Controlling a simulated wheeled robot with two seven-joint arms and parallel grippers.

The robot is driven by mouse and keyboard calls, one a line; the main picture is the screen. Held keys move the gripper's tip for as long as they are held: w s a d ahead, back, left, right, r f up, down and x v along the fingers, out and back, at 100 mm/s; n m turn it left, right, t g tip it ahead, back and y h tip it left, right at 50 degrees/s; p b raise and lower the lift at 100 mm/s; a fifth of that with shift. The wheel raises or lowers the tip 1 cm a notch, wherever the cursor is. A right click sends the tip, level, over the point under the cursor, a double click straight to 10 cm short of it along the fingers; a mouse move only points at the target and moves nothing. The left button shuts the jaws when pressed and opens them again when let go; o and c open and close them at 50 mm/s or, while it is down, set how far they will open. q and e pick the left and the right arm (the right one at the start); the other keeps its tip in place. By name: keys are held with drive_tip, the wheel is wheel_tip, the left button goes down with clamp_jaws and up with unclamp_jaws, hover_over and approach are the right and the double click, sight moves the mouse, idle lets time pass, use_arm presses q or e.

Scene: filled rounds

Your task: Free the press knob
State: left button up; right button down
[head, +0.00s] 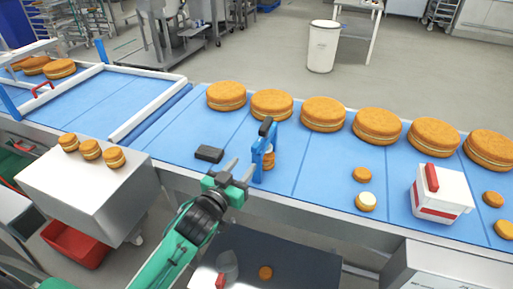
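A small blue press (257,160) stands upright near the front edge of the blue belt, with a black knob (266,126) on top. Small orange-brown filled rounds (269,159) show behind its frame, partly hidden by it. My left gripper (241,169) is just left of and below the press, its fingertips apart with nothing seen between them. It is clear of the black knob; whether it touches the blue frame I cannot tell. My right gripper is not in view.
A black block (209,153) lies left of the press. Large filled rounds (322,113) line the belt's (310,170) far side. A white box with a red handle (441,193) and small rounds (362,174) are right.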

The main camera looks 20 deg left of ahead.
sight(254, 153)
use_arm(q)
drive_tip(key=w, duration=0.2)
drive_tip(key=w+d+p, duration=0.1)
drive_tip(key=w, duration=0.5)
drive_tip(key=shift+d+p, duration=0.2)
drive_tip(key=shift+p, duration=0.15)
drive_tip(key=shift+w+d, duration=0.1)
drive_tip(key=shift+w, duration=0.4)
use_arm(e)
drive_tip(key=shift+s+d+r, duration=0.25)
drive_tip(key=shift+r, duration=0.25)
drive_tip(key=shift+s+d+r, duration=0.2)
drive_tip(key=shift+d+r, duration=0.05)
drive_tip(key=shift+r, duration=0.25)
use_arm(q)
drive_tip(key=c, duration=0.9)
drive_tip(key=shift+o, duration=0.2)
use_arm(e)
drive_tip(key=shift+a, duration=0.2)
